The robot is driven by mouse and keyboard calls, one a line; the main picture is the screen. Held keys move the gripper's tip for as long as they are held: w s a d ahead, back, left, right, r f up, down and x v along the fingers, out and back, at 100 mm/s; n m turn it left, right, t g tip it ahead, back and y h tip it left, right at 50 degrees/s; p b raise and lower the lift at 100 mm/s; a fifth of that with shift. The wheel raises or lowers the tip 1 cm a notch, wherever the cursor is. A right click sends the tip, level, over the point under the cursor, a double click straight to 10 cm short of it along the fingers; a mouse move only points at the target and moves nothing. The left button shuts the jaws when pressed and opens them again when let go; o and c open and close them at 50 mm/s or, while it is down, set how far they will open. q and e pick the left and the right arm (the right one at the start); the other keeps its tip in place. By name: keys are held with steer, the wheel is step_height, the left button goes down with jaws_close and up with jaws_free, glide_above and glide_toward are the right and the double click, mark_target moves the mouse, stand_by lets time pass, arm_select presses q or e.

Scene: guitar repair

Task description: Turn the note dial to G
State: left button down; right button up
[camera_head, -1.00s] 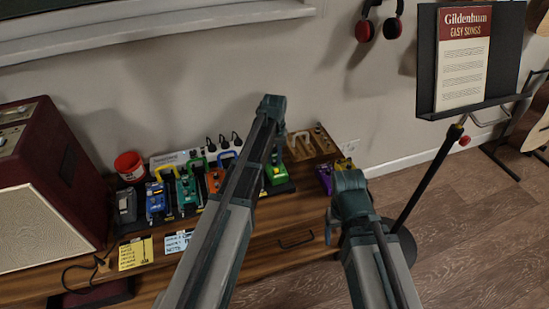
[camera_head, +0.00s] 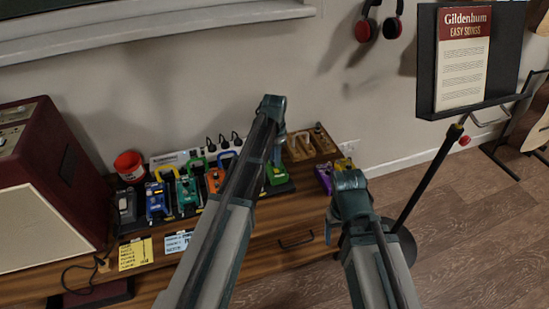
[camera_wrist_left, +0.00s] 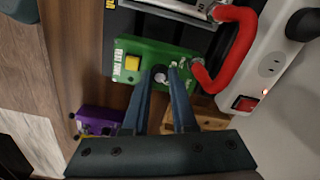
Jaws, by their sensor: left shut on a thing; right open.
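A green pedal (camera_head: 277,174) sits at the right end of the pedal row on the wooden cabinet. My left gripper (camera_wrist_left: 164,72) is shut on this dial, one fingertip on each side. The dial's marking and any set note cannot be read. In the head view my left arm hides part of the pedal row. My right gripper (camera_head: 331,224) hangs open, in front of the cabinet's right end.
A red cable plug (camera_wrist_left: 232,45) and a white power strip (camera_wrist_left: 265,60) lie near the green pedal. A purple pedal (camera_head: 323,178) stands to its right. A wooden box (camera_head: 300,147) is behind. A music stand (camera_head: 428,75) is at the right and a red amplifier (camera_head: 60,170) at the left.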

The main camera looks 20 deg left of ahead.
arm_select(q)
steer(key=shift+m, duration=0.5)
